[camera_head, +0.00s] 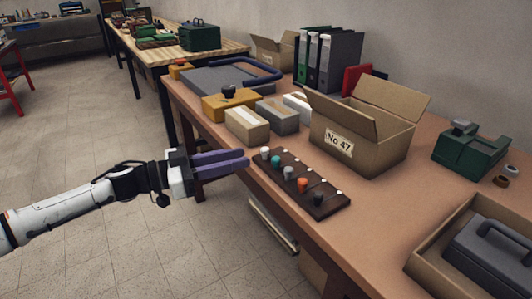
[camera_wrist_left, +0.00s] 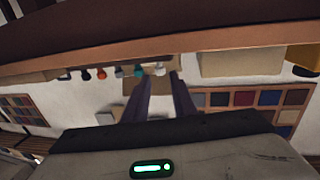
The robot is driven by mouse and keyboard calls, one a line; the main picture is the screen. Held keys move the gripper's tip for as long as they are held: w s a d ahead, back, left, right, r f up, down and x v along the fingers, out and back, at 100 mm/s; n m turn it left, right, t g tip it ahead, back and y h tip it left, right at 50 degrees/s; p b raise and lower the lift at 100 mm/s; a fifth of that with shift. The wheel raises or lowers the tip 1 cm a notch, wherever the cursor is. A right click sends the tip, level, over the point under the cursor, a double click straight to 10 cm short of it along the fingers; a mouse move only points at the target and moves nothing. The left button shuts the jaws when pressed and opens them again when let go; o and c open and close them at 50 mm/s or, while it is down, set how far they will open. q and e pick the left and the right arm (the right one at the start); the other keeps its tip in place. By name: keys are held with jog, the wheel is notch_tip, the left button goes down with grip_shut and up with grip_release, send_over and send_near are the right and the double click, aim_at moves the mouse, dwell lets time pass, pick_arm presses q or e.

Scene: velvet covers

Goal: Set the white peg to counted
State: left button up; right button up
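The white peg (camera_head: 265,152) stands at the far left end of a dark board (camera_head: 328,207) near the table's front edge. Teal (camera_head: 276,161), grey (camera_head: 289,172), orange (camera_head: 302,185) and black (camera_head: 318,198) pegs follow it along the board. Small white marks (camera_head: 310,172) line the board's back side. My left gripper (camera_head: 246,158), with purple fingers, is just left of the white peg, apart from it. In the left wrist view the fingers (camera_wrist_left: 162,78) are spread and empty, with the white peg (camera_wrist_left: 160,70) showing beyond the gap. My right gripper is not in view.
Light and grey boxes (camera_head: 247,125) and an open carton marked No 47 (camera_head: 368,137) stand behind the board. A green dispenser (camera_head: 470,150) and another open box (camera_head: 425,262) are at the right. The floor left of the table is clear around my arm.

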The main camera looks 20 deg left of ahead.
aim_at(265, 154)
pick_arm(q)
jog(key=x, duration=0.8)
jog(key=shift+b, duration=0.3)
jog(key=shift+c, duration=0.4)
grip_shut()
